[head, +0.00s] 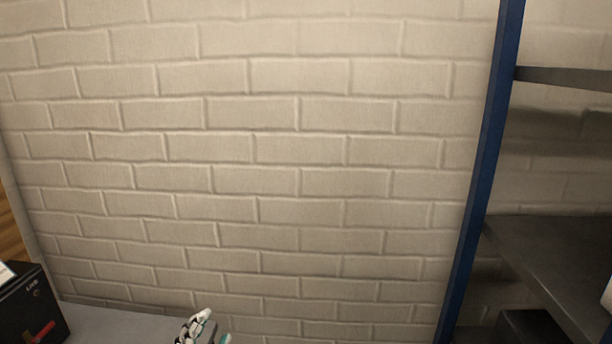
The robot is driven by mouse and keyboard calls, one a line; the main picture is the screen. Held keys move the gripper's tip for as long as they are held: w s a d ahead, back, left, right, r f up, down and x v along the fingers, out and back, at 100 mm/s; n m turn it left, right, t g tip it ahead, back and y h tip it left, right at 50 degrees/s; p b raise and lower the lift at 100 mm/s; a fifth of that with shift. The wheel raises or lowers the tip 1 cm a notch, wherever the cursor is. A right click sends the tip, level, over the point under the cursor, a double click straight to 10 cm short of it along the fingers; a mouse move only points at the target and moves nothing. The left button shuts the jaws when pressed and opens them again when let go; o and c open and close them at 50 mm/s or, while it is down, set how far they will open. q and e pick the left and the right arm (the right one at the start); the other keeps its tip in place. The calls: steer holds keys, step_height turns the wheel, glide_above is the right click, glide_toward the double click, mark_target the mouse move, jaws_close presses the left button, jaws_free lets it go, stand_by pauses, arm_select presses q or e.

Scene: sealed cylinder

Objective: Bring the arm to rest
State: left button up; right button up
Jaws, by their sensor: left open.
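The upper part of my left gripper (197,328) shows at the bottom edge of the head view, in front of a grey surface and the brick wall. It is white and dark with a bit of teal, and its jaws are open. I see nothing held in it, though most of it and the arm are cut off below the frame. My right gripper is not in view.
A black box (22,300) marked "LIVE" with a red handle stands at the lower left by a grey surface (120,322). A brick wall (250,180) fills the middle. A blue-post shelf rack (482,170) with dark shelves stands at right.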

arm_select(q)
steer(key=s+a+f+n+g+y, duration=0.2)
steer(key=s+a+f+n+g, duration=0.2)
steer(key=s+f+n+g, duration=0.6)
steer(key=s+f+g, duration=0.4)
steer(key=s+f, duration=0.7)
steer(key=s, duration=0.4)
steer(key=s+f+g+b, duration=0.25)
steer(key=f+b, duration=0.35)
steer(key=f, duration=2.8)
steer(key=s+a+f+b, duration=0.2)
steer(key=s+f+b, duration=0.2)
steer(key=s+f, duration=1.2)
step_height(320, 180, down, 2)
steer(key=shift+s+a+f+m+g, duration=0.15)
steer(key=shift+f+m+g, duration=0.1)
steer(key=shift+m+g, duration=0.15)
